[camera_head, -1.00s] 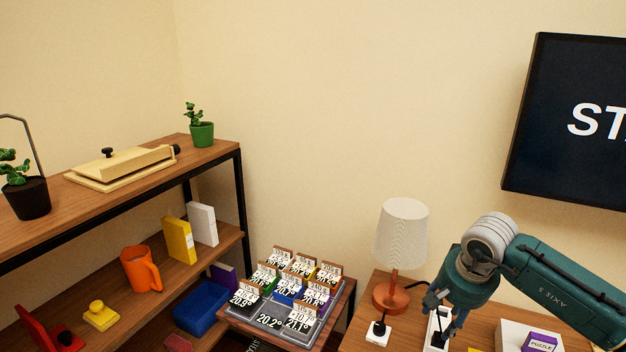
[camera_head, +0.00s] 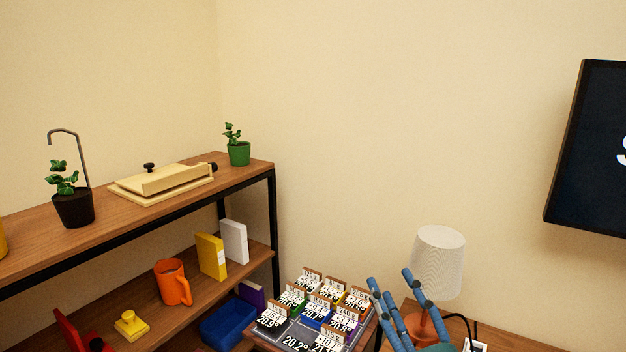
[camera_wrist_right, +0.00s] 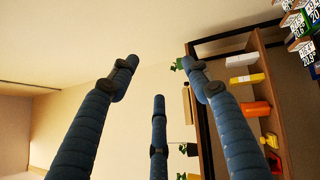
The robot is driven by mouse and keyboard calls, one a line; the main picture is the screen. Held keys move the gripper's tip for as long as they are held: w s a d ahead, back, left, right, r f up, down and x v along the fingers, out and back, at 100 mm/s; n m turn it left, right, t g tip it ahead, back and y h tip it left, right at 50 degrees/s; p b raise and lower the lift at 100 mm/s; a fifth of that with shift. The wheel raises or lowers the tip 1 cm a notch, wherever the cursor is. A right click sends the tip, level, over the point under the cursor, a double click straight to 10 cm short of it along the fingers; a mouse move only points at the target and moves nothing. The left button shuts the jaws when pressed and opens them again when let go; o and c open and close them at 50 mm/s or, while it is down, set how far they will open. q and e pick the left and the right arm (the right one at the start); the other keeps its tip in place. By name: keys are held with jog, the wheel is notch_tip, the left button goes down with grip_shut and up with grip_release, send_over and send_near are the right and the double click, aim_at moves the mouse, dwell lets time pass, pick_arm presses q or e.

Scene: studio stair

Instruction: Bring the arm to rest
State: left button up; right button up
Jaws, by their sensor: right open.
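My right gripper (camera_head: 398,305) shows at the bottom of the head view, its blue fingers pointing up and spread apart. It stands in front of the table lamp (camera_head: 438,262) and hides part of its orange base. In the right wrist view the fingers of my right gripper (camera_wrist_right: 160,90) are spread wide with nothing between them. Beyond them are the bare wall and the shelf, which appears turned on its side. Most of the right arm is out of the head view. My left gripper is in neither view.
A tray of small labelled cards (camera_head: 290,343) stands left of the gripper, close to it. A wooden shelf (camera_head: 240,176) at left holds plants, an orange mug (camera_head: 172,282) and books. A dark screen (camera_head: 590,150) hangs at right. The wall area above the lamp is clear.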

jog(key=s+d+f+m+g+h, duration=0.2)
jog(key=s+d+f+m+g, duration=0.1)
jog(key=f+m, duration=0.3)
jog(key=s+d+f+m+g+h, duration=0.2)
jog(key=s+d+f+m+g, duration=0.15)
jog(key=f, duration=0.55)
jog(key=s+d+f+m+g+h, duration=0.25)
jog(key=s+f+m, duration=0.2)
jog(key=f, duration=0.25)
jog(key=s+a+f+m+g+y, duration=0.1)
jog(key=s+f+m+g, duration=0.3)
jog(key=s, duration=0.5)
jog(key=s+a+f+m+g+y, duration=0.15)
jog(key=s+f+g, duration=0.25)
jog(key=s+f, duration=0.4)
jog(key=s+f+g, duration=0.1)
jog(key=s+f, duration=0.2)
jog(key=f, duration=2.2)
jog(key=s+d+f, duration=0.1)
jog(key=s+f, duration=0.7)
jog(key=s, duration=0.1)
jog(key=s+d+f+g, duration=0.1)
jog(key=s+d+f, duration=0.1)
jog(key=s+f, duration=0.6)
jog(key=shift+s+d+f+h, duration=0.25)
jog(key=shift+s+d+h, duration=0.05)
jog(key=shift+s, duration=0.05)
